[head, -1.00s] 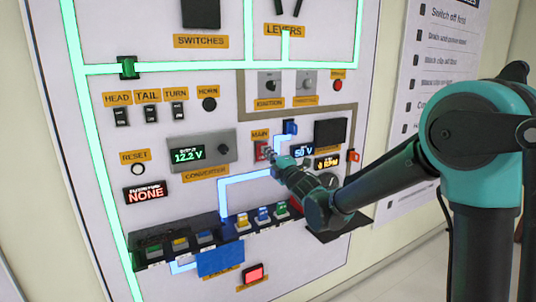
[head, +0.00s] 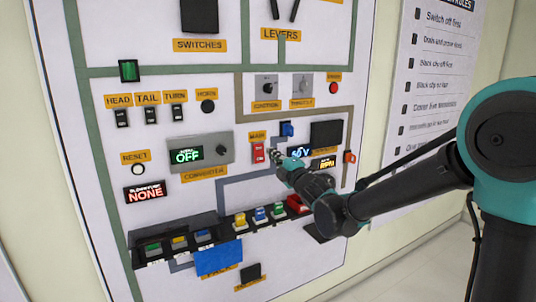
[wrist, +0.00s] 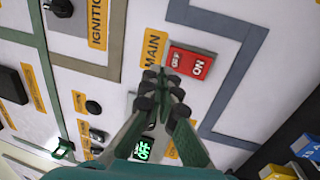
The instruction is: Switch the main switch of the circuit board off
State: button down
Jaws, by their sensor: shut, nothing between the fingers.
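The main switch (head: 259,153) is a red rocker under the orange "MAIN" label on the white circuit board. In the wrist view the red switch (wrist: 189,62) shows its "OFF" and "ON" markings. My gripper (head: 274,154) is shut and empty, just right of the switch in the head view. In the wrist view my shut fingertips (wrist: 163,75) are close beside the switch, near its "OFF" end; I cannot tell whether they touch it. The converter display (head: 187,156) reads "OFF".
The blue connector (head: 288,129) is just above and right of my gripper. A shelf of coloured fuses (head: 240,219) juts out below. The rules sheet (head: 432,100) hangs at right.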

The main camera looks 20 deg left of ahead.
jog(key=s+d+r, duration=0.1)
jog(key=s+d, duration=0.3)
jog(key=d, duration=0.1)
jog(key=shift+s, duration=0.1)
dwell(0.4)
